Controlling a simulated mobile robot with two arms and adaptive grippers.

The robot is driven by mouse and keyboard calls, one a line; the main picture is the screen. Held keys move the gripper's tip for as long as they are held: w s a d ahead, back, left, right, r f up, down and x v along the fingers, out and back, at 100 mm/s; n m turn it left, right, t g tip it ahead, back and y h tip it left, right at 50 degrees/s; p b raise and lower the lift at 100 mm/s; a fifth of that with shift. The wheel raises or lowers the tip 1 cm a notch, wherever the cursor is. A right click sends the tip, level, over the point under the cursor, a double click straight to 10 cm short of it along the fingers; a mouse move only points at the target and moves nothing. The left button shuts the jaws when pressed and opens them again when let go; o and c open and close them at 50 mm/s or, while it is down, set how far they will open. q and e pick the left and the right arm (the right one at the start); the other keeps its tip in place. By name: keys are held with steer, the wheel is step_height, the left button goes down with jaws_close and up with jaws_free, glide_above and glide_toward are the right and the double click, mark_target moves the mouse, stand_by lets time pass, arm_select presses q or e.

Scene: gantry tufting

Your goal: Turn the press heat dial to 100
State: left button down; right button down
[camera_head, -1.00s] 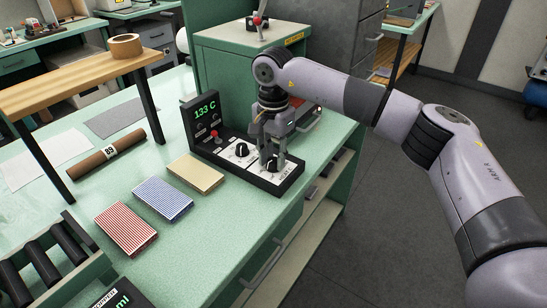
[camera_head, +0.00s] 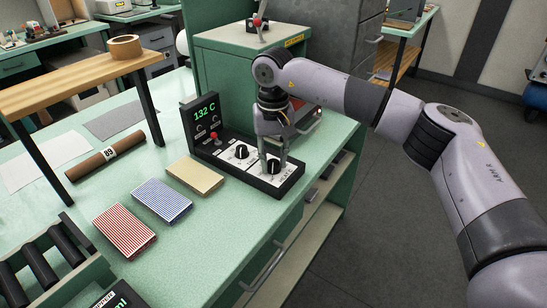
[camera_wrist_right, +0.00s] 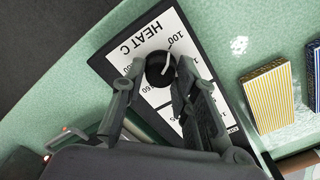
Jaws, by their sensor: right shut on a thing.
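The press control box has a lit display (camera_head: 206,114) reading 132 C in green. Its white HEAT C scale plate (camera_wrist_right: 143,42) fills the middle of the right wrist view. The black heat dial (camera_wrist_right: 159,72) sits on that plate, its white pointer mark aimed near the 100 label. My right gripper (camera_head: 273,162) points down over the near right end of the panel. Its fingers are shut on the heat dial, one on each side. In the head view the fingers mostly hide this dial (camera_head: 273,167). My left gripper is not in view.
A green cabinet (camera_head: 230,60) stands behind.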

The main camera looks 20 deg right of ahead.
mark_target(273, 162)
steer(key=shift+r+n, duration=0.1)
steer(key=shift+n, duration=0.3)
steer(key=c, duration=1.2)
jaws_free()
steer(key=shift+c, duration=0.2)
step_height(273, 162, up, 12)
